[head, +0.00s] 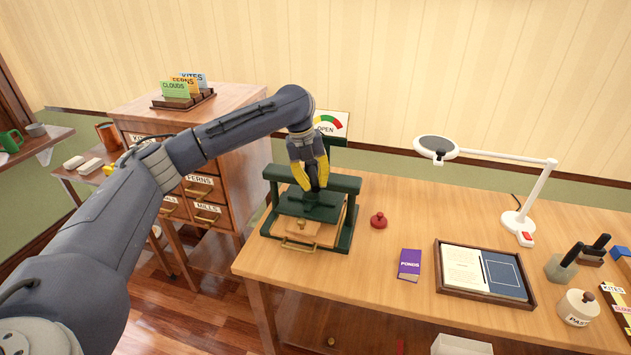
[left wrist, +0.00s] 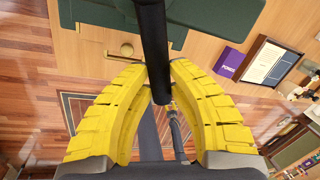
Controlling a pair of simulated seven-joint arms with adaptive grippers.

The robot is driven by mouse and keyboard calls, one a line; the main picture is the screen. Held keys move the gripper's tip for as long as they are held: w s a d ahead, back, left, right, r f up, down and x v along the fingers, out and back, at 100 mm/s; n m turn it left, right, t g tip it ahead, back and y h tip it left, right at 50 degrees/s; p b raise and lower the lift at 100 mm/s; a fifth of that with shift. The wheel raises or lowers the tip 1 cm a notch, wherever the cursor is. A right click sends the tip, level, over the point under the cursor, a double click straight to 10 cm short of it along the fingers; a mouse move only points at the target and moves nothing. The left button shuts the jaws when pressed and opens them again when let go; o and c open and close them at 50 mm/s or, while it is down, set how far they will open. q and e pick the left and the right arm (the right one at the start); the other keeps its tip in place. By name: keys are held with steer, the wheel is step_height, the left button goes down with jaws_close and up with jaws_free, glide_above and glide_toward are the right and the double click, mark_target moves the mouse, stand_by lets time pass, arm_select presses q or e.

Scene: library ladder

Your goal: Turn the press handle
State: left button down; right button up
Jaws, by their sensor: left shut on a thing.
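The dark green press (head: 345,186) stands at the left end of the wooden desk, with a wooden board with a brass pull (head: 298,246) at its front. My left gripper (head: 313,182) is above the middle of the press, its yellow fingers pointing down. In the left wrist view the fingers (left wrist: 157,82) are closed around a black bar, the press handle (left wrist: 152,40). In the head view the handle is mostly hidden by the fingers. A gauge card (head: 331,124) behind the press reads OPEN. My right gripper is not in view.
A red knob (head: 378,220), a purple book (head: 409,264) and a framed tray (head: 437,262) lie right of the press. A white lamp (head: 514,224) stands at the back right. A drawer cabinet (head: 232,165) stands close on the left, partly behind my arm.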

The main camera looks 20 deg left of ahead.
arm_select(q)
steer(key=c, duration=1.2)
jaws_free()
steer(key=shift+f, duration=0.15)
steer(key=shift+c, duration=0.2)
step_height(320, 180, up, 12)
steer(key=s+a, duration=0.1)
steer(key=a, duration=0.1)
steer(key=shift+s+f, duration=0.1)
